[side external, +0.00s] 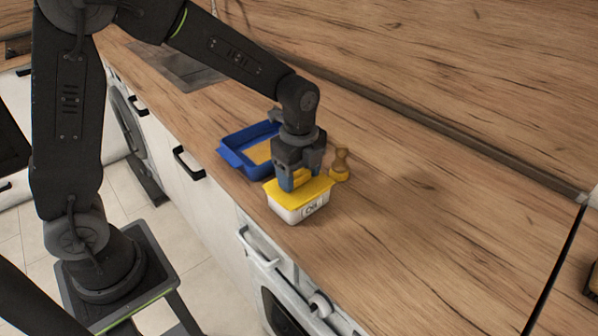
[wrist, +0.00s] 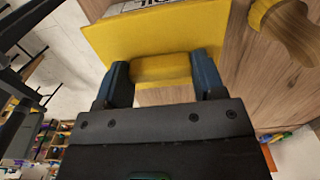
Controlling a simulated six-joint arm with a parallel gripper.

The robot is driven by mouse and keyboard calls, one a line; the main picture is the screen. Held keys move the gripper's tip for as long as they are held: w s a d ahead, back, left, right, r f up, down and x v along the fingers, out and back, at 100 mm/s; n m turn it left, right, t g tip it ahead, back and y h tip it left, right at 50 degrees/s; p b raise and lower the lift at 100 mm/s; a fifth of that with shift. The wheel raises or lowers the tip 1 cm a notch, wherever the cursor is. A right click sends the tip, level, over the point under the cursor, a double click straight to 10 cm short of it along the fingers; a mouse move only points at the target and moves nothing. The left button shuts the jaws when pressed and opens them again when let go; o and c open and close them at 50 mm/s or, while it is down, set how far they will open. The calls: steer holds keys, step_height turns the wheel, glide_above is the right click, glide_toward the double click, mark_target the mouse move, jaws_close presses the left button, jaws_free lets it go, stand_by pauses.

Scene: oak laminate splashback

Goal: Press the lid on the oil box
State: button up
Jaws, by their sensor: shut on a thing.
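The oil box (side external: 289,213) is a white box with an "OIL" label, standing on the wooden counter. The yellow lid (side external: 315,190) lies over the top of the box; whether it is seated all round I cannot tell. My gripper (side external: 296,183) is directly above the box, pointing down, shut on the lid's raised yellow handle. In the wrist view my gripper (wrist: 164,75) has a blue-grey finger on each side of the handle, and the lid (wrist: 150,35) spreads out beyond it. A strip of the labelled white side (wrist: 150,3) shows at the top edge.
A blue tray (side external: 228,156) with a tan piece inside stands just behind and left of the box. A wooden object with a yellow base (side external: 340,165) stands close by on the right. The counter (side external: 420,230) is clear farther right. Its front edge is close to the box.

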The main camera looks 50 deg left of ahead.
steer(key=o, duration=1)
steer(key=shift+o, duration=0.6)
steer(key=shift+r, duration=0.15)
steer(key=shift+r, duration=3.4)
jaws_close()
steer(key=shift+f, duration=0.1)
steer(key=shift+f, duration=1.1)
